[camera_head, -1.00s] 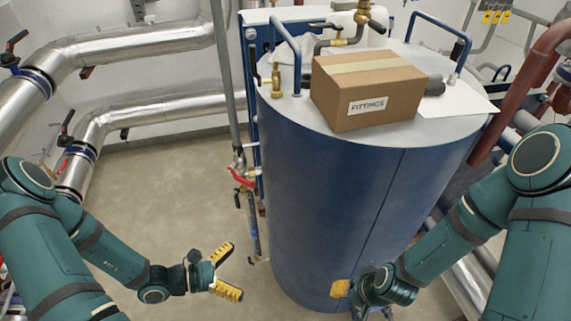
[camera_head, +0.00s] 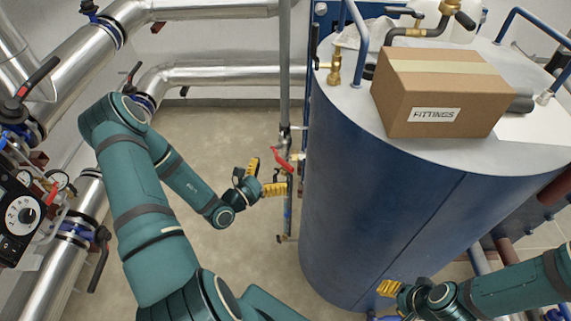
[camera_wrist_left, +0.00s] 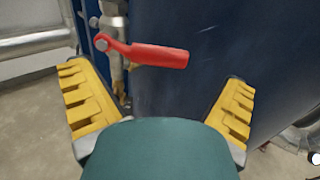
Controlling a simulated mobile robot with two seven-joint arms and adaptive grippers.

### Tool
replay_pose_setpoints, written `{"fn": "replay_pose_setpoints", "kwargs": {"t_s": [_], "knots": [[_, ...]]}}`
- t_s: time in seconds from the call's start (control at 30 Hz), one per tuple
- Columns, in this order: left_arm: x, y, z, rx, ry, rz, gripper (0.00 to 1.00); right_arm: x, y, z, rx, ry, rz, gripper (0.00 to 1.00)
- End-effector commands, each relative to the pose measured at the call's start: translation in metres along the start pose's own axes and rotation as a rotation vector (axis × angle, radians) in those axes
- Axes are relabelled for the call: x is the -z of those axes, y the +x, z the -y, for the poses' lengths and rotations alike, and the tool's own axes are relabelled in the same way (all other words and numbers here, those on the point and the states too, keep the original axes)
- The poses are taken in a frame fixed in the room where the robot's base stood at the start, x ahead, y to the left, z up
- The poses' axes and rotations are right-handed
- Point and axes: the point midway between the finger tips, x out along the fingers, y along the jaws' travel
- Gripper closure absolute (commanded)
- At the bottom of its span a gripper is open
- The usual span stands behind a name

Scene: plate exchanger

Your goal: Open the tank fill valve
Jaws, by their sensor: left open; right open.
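A red valve lever (camera_head: 283,160) sits on the thin vertical pipe (camera_head: 286,105) beside the blue tank (camera_head: 380,215). My left gripper (camera_head: 268,177) is open just left of and slightly below the lever in the head view. In the left wrist view the red lever (camera_wrist_left: 155,54) points right from its brass-coloured valve, across the gap between the spread yellow fingers, beyond their tips. The fingers do not appear to touch it. My right gripper (camera_head: 389,288) is in front of the tank's lower side, empty; its fingers overlap in this view.
A cardboard box labelled FITTINGS (camera_head: 440,90) stands on the tank top near a brass valve (camera_head: 335,70). Silver insulated pipes (camera_head: 215,75) run behind and at left. A gauge panel (camera_head: 22,212) is at far left. Floor (camera_head: 215,125) left of the tank is clear.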

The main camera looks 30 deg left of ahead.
Motion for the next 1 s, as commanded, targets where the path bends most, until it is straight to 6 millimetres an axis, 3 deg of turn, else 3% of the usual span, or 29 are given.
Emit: {"fn": "replay_pose_setpoints", "kwargs": {"t_s": [0.1, 0.3, 0.7, 0.77, 0.9, 1.0], "knots": [[0.000, 0.022, 0.001, 0.003, 0.000, 0.002, 0.00, -0.001, 0.002, -0.001, 0.000, 0.000, 0.002, 0.54], [0.000, 0.044, 0.001, 0.002, 0.000, 0.000, 0.00, -0.002, 0.003, -0.001, 0.000, -0.001, 0.003, 0.54], [0.000, 0.051, 0.000, 0.001, 0.000, -0.001, 0.00, -0.002, 0.003, -0.001, 0.000, -0.001, 0.004, 0.54], [0.000, 0.051, 0.000, 0.001, 0.000, -0.001, 0.18, -0.002, 0.003, -0.001, 0.000, -0.001, 0.004, 0.54], [0.000, 0.052, 0.001, 0.003, -0.001, 0.000, 0.66, -0.002, 0.003, -0.001, 0.000, -0.001, 0.004, 0.54], [-0.001, 0.052, 0.002, 0.005, 0.000, 0.002, 0.67, -0.002, 0.003, -0.001, 0.000, -0.001, 0.004, 0.54]]}}
